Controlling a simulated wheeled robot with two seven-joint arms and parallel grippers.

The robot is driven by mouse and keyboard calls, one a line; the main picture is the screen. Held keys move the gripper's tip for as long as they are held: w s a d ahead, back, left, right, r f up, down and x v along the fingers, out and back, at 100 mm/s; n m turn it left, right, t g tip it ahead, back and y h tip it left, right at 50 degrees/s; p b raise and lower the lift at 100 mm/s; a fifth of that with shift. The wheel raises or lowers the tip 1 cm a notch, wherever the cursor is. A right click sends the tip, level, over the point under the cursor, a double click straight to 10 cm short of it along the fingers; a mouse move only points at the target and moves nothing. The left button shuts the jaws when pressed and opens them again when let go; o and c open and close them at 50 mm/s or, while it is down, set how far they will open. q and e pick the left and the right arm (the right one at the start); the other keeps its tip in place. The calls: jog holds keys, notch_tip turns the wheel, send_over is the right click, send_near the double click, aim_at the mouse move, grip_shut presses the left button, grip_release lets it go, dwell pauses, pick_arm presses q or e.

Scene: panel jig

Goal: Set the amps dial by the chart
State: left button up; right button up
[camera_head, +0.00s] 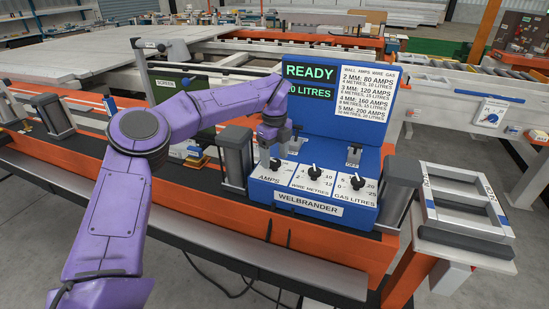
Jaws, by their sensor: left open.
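The blue Welbrander box (262,190) stands on the bench with three dials on its sloped front. The amps dial (275,164) is at the left, mostly hidden by my left gripper (271,155), which points down over it with open jaws. I cannot tell if the jaws touch it, nor read its setting. The wire dial (313,171) and gas dial (357,182) are clear of the gripper. The chart (368,92) pairs 2 mm with 80 amps, 3 with 120, 4 with 160 and 5 with 200. My right gripper is not in view.
The screen (310,72) reads READY above a litres line, partly covered by my left arm. Dark grey posts (235,158) stand either side of the box. A grey metal frame (465,203) with small, unreadable labels lies on a side table at right. Switches sit behind the dials.

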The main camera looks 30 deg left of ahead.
aim_at(275, 161)
pick_arm(q)
notch_tip(275, 161, up, 9)
jog(key=shift+r, duration=0.2)
dwell(0.5)
